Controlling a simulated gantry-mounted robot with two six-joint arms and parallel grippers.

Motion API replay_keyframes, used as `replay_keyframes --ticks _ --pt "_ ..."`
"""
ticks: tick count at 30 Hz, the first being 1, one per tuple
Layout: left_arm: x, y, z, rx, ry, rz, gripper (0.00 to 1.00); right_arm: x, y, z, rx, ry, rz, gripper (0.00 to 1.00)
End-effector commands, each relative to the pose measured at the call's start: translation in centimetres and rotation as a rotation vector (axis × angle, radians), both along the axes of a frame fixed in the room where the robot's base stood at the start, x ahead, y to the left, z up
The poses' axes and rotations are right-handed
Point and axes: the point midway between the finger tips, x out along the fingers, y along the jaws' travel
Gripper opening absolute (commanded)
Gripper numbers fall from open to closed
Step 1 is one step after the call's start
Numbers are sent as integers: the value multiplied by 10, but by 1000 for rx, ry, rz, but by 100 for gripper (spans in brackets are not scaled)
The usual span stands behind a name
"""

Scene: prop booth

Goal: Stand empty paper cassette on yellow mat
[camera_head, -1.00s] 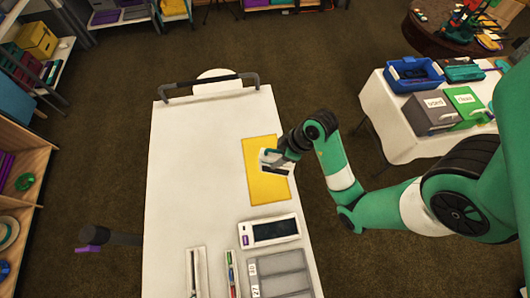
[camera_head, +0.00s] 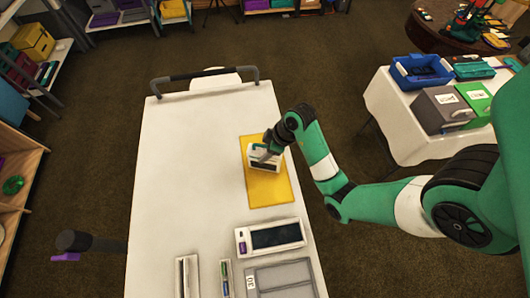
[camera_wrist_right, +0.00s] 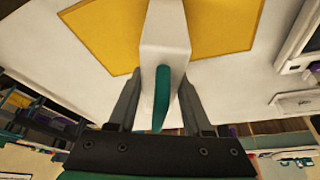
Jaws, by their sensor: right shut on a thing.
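A white paper cassette with a teal handle (camera_head: 262,158) is at the upper part of the yellow mat (camera_head: 270,190) in the head view. It looks roughly upright; I cannot tell whether its base touches the mat. The cassette's far end is out of that frame. My left gripper is not in view.
The white table (camera_head: 190,150) is clear left of the mat. Below the mat lie a white device with a dark screen (camera_head: 270,236), a grey tray (camera_head: 280,278) and narrow trays (camera_head: 187,275). A side table at right holds a blue bin (camera_head: 420,72) and grey and green boxes.

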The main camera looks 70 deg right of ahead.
Motion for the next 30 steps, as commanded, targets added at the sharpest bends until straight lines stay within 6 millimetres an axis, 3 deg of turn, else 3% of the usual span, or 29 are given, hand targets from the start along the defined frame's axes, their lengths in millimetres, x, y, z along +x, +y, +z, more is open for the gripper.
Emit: replay_keyframes --ticks 5,6,10,18,22,26,30 --pt "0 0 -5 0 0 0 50 0 0 -4 0 -1 0 0" --pt "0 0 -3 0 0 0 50 0 0 -3 0 0 0 57" --pt "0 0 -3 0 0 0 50 0 0 -3 1 0 0 80" --pt "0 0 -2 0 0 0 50 0 0 -2 1 0 0 80" --pt "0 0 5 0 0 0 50 -2 0 7 0 0 0 80" --pt "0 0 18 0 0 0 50 -11 -2 32 -1 -2 -2 80" --pt "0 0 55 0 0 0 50 -24 -3 69 1 1 -3 80"
